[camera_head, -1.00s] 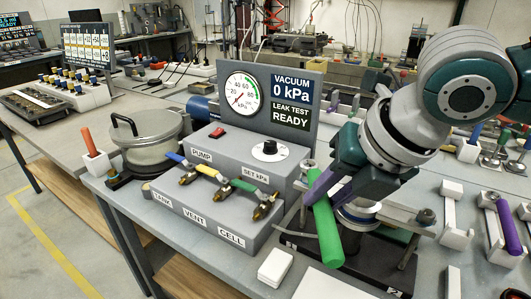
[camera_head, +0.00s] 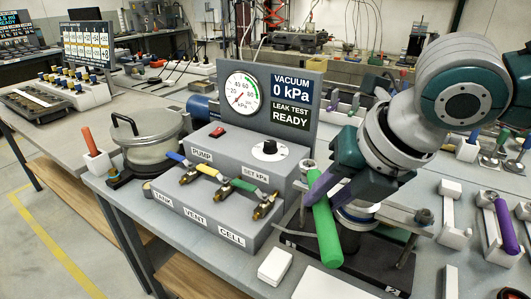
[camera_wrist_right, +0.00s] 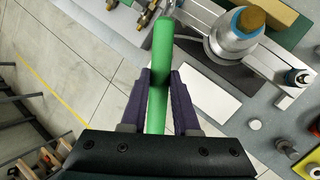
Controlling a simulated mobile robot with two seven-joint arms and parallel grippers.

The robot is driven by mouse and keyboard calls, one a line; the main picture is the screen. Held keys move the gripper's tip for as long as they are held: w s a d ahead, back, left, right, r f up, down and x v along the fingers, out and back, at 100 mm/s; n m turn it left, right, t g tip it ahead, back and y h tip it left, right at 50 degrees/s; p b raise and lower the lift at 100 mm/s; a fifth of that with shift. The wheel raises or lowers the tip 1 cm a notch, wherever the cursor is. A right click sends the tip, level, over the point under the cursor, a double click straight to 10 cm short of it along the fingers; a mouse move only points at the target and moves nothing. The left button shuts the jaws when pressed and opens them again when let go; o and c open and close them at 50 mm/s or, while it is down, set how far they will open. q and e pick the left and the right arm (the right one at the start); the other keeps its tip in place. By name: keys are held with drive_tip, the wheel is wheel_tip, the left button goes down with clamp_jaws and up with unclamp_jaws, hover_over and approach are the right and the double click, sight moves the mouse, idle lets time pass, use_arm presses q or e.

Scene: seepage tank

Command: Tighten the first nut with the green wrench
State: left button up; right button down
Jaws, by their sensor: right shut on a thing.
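The green wrench (camera_head: 326,229) is held by its green handle in my right gripper (camera_head: 322,189). In the right wrist view the handle (camera_wrist_right: 162,50) runs between the two purple fingers (camera_wrist_right: 160,88). The wrench's metal head (camera_head: 308,166) is at the left post of the cell clamp, and I cannot tell how fully it sits on the nut there. A second nut (camera_head: 425,216) shows on the right end of the clamp bar; it also shows in the wrist view (camera_wrist_right: 297,77). The cell (camera_head: 357,213) between them is partly hidden by my arm. My left gripper is not in view.
The vacuum panel (camera_head: 268,100) reads 0 kPa and READY. The valve box (camera_head: 212,210) with blue, yellow and green levers stands just left of the clamp. A purple-handled tool (camera_head: 507,225) lies in a holder at the right. A small white box (camera_head: 275,266) sits in front.

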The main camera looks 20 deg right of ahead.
drive_tip(key=shift+p, duration=0.4)
drive_tip(key=shift+f+b, duration=0.55)
drive_tip(key=shift+f, duration=0.55)
idle(0.3)
drive_tip(key=shift+a, duration=0.1)
drive_tip(key=shift+w+a+m+h, duration=0.35)
drive_tip(key=shift+a+m+h, duration=0.05)
drive_tip(key=shift+a+m, duration=0.35)
drive_tip(key=shift+a, duration=0.1)
drive_tip(key=shift+w+a+m+h, duration=0.45)
drive_tip(key=shift+a+m, duration=0.3)
drive_tip(key=shift+m, duration=0.1)
